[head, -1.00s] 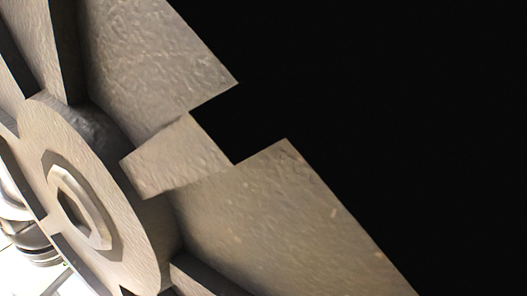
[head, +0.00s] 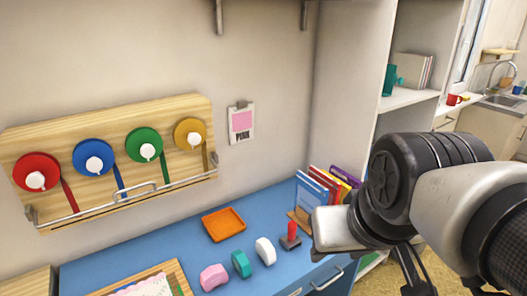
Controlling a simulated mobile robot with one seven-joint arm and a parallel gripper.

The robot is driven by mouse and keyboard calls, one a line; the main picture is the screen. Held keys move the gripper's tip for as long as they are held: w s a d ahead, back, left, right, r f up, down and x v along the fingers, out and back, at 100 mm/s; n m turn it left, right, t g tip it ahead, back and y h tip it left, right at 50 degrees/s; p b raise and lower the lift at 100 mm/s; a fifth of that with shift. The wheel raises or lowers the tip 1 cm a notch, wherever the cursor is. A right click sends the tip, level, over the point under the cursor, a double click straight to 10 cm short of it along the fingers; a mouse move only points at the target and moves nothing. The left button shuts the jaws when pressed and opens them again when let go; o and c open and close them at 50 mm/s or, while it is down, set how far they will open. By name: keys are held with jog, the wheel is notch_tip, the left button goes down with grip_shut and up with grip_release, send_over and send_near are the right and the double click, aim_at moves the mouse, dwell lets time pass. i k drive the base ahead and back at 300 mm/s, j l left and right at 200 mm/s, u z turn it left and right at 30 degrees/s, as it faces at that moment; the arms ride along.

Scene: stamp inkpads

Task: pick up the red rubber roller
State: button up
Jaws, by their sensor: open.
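A small upright red piece on a dark grey base (head: 291,236) stands on the blue worktop, right of a white block. Its red part looks like a handle, and I cannot tell whether a rubber roller is on it. My arm's end is above the worktop's right end, to the right of this piece. Thin dark parts of my gripper (head: 418,284) show below the black joint, open and apart from the red piece. The fingertips are cut off by the bottom edge.
An orange tray (head: 224,224) and pink (head: 213,277), teal (head: 241,263) and white (head: 265,251) blocks lie on the worktop (head: 190,262). Upright books (head: 318,188) stand behind my arm. A wooden wall rack (head: 110,195) holds coloured discs. Bare worktop lies around the tray.

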aim_at(291, 242)
jog(key=u, duration=1.3)
jog(key=z, duration=1.3)
jog(key=i+l+u, duration=0.25)
jog(key=l+u, duration=0.25)
jog(key=i+l+u, duration=0.25)
jog(key=l, duration=0.25)
jog(key=l+u, duration=0.25)
jog(key=l, duration=0.1)
